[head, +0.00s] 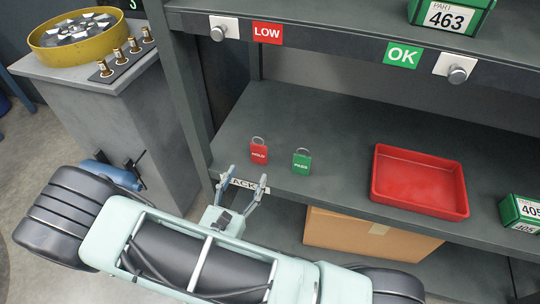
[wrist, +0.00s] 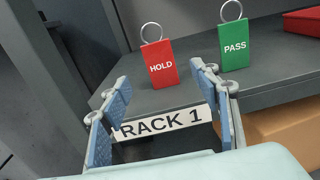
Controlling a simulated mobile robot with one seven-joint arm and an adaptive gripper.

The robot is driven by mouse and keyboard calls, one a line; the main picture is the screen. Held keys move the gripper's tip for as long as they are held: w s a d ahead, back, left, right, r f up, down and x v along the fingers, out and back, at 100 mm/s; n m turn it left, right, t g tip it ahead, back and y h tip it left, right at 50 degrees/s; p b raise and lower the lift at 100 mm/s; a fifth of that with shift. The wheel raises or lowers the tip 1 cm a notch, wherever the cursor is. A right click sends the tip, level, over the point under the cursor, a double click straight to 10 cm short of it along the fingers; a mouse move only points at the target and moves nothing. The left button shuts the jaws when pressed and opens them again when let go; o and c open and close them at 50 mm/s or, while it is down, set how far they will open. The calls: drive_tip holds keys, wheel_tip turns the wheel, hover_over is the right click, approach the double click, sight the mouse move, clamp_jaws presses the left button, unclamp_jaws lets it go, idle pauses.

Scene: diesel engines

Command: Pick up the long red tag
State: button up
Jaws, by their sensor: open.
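A red tag (head: 259,153) marked HOLD, with a metal ring on top, stands upright on the shelf near its front edge. It also shows in the wrist view (wrist: 160,64), ahead of my fingers. A green tag (head: 301,163) marked PASS stands to its right, also seen in the wrist view (wrist: 233,46). No other red tag shows, and the two tags look similar in size. My gripper (head: 245,184) is open and empty in front of the shelf edge, short of the red tag. In the wrist view my gripper (wrist: 165,112) has its fingers spread around the rack label, apart from both tags.
A red tray (head: 420,204) sits on the same shelf (head: 335,130) to the right. A green box (head: 522,212) is further right. A cardboard box (head: 370,235) is below. A shelf post (head: 190,85) stands left of my gripper. The upper shelf overhangs.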

sight(258, 152)
drive_tip(key=x, duration=0.4)
drive_tip(key=shift+w+a+f+b, duration=0.1)
drive_tip(key=shift+w+f+b, duration=0.15)
drive_tip(key=shift+b, duration=0.05)
drive_tip(key=shift+b+x, duration=0.65)
drive_tip(key=shift+x, duration=2.5)
drive_tip(key=shift+r, duration=0.1)
drive_tip(key=shift+c, duration=0.4)
drive_tip(key=shift+s, duration=0.1)
drive_tip(key=c, duration=1.1)
